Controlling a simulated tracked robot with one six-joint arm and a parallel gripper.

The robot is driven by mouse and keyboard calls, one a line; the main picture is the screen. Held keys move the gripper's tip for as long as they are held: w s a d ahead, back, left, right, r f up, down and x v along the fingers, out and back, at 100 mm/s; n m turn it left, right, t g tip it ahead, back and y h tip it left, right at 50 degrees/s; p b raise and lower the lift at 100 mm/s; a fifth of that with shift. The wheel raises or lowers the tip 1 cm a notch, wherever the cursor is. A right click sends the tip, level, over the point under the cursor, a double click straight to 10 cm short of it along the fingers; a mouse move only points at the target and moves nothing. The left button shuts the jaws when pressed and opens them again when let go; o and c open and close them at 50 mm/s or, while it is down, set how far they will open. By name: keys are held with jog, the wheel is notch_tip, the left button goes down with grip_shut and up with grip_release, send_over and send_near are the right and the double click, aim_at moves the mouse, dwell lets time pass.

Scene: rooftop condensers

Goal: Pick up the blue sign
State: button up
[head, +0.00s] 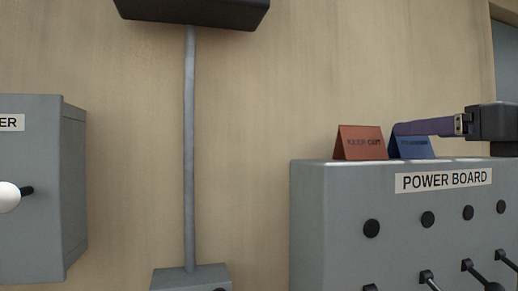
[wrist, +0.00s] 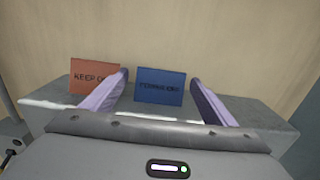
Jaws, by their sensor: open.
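The blue sign (head: 412,147) stands like a small tent on top of the grey power board, just right of the red sign. It also shows in the wrist view (wrist: 160,86), with dark lettering. My gripper (head: 398,129) reaches in from the right in the head view, its purple finger partly in front of the blue sign's upper edge. In the wrist view my gripper (wrist: 159,76) is open, with one purple finger on each side of the blue sign and gaps between. Nothing is held.
The red sign (head: 361,143) stands close to the left, right beside my left finger in the wrist view (wrist: 92,77). The power board (head: 330,215) has knobs and levers on its front. A tan wall (head: 260,80) rises behind. A grey box (head: 30,190) is at far left.

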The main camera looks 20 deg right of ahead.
jog(key=shift+w, duration=0.35)
jog(key=shift+w, duration=2.5)
jog(key=shift+c, duration=0.6)
jog(key=c, duration=0.7)
jog(key=shift+r, duration=4.9)
